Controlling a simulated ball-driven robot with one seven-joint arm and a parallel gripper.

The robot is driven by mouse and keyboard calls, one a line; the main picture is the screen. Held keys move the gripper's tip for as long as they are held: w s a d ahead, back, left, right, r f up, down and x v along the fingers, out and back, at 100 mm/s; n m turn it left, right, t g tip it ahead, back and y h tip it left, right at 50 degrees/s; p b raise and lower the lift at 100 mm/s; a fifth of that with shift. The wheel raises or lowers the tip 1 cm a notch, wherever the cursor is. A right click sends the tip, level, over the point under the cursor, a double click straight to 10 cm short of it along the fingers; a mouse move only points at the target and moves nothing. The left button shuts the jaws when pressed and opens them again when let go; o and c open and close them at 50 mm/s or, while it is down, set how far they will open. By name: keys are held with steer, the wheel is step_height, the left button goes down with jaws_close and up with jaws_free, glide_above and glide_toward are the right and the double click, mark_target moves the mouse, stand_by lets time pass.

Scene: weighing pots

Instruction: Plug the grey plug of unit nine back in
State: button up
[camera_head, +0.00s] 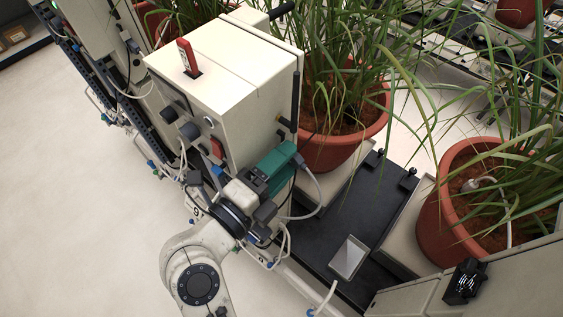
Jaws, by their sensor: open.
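The cream cabinet (220,70) stands at the centre, with dark knobs and a red switch on its front. A label with a 9 (196,212) shows low beside my arm. A teal box (275,168) sits at the cabinet's lower right corner. The socket cannot be made out; my wrist covers part of that area.
Potted grassy plants in terracotta pots (440,235) stand behind and to the right. A black platform (365,205) carries a small pale rectangular plate (349,257). Loose white cables (327,298) hang along the front rail. The pale floor (80,220) at left is clear.

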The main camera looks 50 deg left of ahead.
steer(key=shift+s+f, duration=0.15)
steer(key=shift+s, duration=0.05)
steer(key=b+v, duration=0.1)
steer(key=v, duration=0.9)
steer(key=shift+s, duration=0.15)
steer(key=shift+s+d, duration=0.1)
steer(key=shift+d, duration=0.1)
